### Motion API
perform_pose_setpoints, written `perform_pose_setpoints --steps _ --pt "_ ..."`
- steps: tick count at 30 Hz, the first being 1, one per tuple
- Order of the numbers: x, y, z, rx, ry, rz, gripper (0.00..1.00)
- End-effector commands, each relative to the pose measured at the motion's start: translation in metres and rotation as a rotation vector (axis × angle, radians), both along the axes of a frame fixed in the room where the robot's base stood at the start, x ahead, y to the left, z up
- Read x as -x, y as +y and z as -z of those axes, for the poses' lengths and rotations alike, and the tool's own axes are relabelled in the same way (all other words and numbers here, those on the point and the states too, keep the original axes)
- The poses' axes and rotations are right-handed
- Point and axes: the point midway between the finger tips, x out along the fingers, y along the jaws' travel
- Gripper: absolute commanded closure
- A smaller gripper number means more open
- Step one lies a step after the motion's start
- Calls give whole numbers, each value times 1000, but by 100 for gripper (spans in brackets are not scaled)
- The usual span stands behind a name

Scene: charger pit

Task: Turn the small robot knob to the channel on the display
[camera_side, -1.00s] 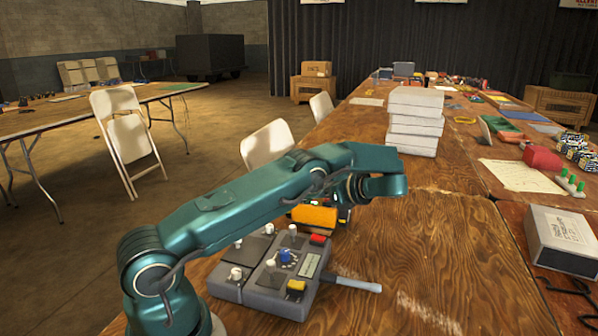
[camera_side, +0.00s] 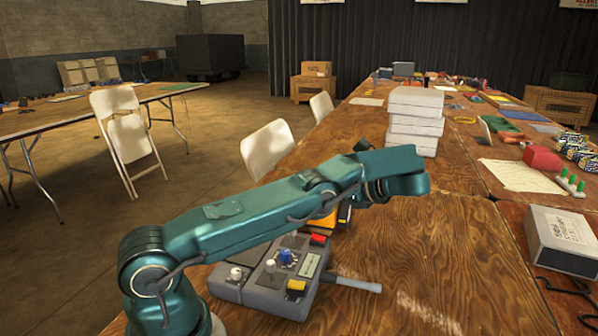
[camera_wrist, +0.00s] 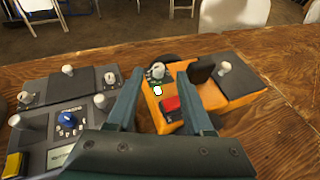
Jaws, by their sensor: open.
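An orange controller (camera_wrist: 205,92) lies below my gripper (camera_wrist: 160,84) in the wrist view. It carries a pale knob (camera_wrist: 157,72), a red button (camera_wrist: 171,105) and dark panels. My gripper is open, its two teal fingers spread on either side of the pale knob in the picture, with nothing seen between them in grip. A grey controller (camera_side: 262,292) lies beside it, with a blue knob (camera_side: 285,257) ringed by marks and a small display (camera_side: 309,264). The display's reading is too small to make out. In the side view my arm hides much of the orange controller (camera_side: 324,222) and my fingertips.
The grey controller also has several pale sticks and a yellow button (camera_side: 296,286). A grey rod (camera_side: 358,284) lies at its right. White boxes (camera_side: 415,120) are stacked farther back. The wooden table right of the controllers is mostly clear.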

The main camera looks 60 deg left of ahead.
Motion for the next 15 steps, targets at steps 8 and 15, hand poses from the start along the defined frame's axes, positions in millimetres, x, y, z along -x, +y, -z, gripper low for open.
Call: perform_pose_setpoints --steps 8,15 --pt "-2 -9 -3 3 0 -1 48" --pt "-2 -10 -4 4 -1 -2 48"
